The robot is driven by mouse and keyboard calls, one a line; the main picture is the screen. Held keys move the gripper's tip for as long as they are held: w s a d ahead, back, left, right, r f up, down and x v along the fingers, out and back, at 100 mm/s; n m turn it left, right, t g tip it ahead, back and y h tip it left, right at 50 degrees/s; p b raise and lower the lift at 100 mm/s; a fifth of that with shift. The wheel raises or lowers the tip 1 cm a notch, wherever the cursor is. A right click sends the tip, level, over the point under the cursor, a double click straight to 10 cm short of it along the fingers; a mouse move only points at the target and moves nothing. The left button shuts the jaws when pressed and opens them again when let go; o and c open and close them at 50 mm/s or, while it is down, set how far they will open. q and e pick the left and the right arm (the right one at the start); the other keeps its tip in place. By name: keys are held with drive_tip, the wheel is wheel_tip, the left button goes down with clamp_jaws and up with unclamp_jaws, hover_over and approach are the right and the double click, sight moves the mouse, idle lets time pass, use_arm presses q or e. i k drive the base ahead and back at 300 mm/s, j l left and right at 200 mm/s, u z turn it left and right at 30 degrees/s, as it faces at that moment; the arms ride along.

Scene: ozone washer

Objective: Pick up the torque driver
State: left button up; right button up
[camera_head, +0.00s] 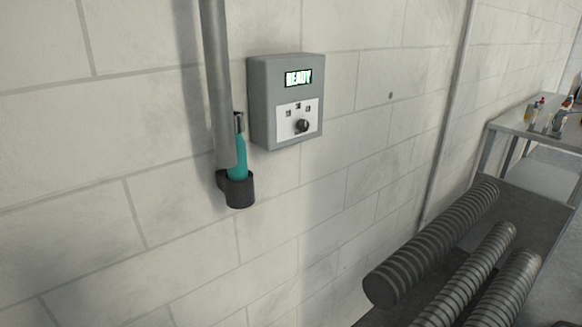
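A teal-handled tool (238,158) with a metal tip, which looks like the torque driver, stands upright in a dark wall holder (239,190). Neither of my grippers shows in the head view.
A grey control box (286,100) with a green READY display and a black knob is on the block wall right of the tool. Ribbed dark cylinders (432,247) lie at the lower right. A table (540,132) with several small bottles stands at the far right.

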sight(240, 172)
drive_tip(key=l+u, duration=0.1)
drive_tip(key=u, duration=0.35)
drive_tip(key=k+l+u, duration=0.1)
drive_tip(key=u, duration=0.8)
drive_tip(key=k+u, duration=0.15)
drive_tip(key=u, duration=0.3)
drive_tip(key=l+u, duration=0.1)
drive_tip(key=u, duration=0.35)
drive_tip(key=k+j, duration=0.05)
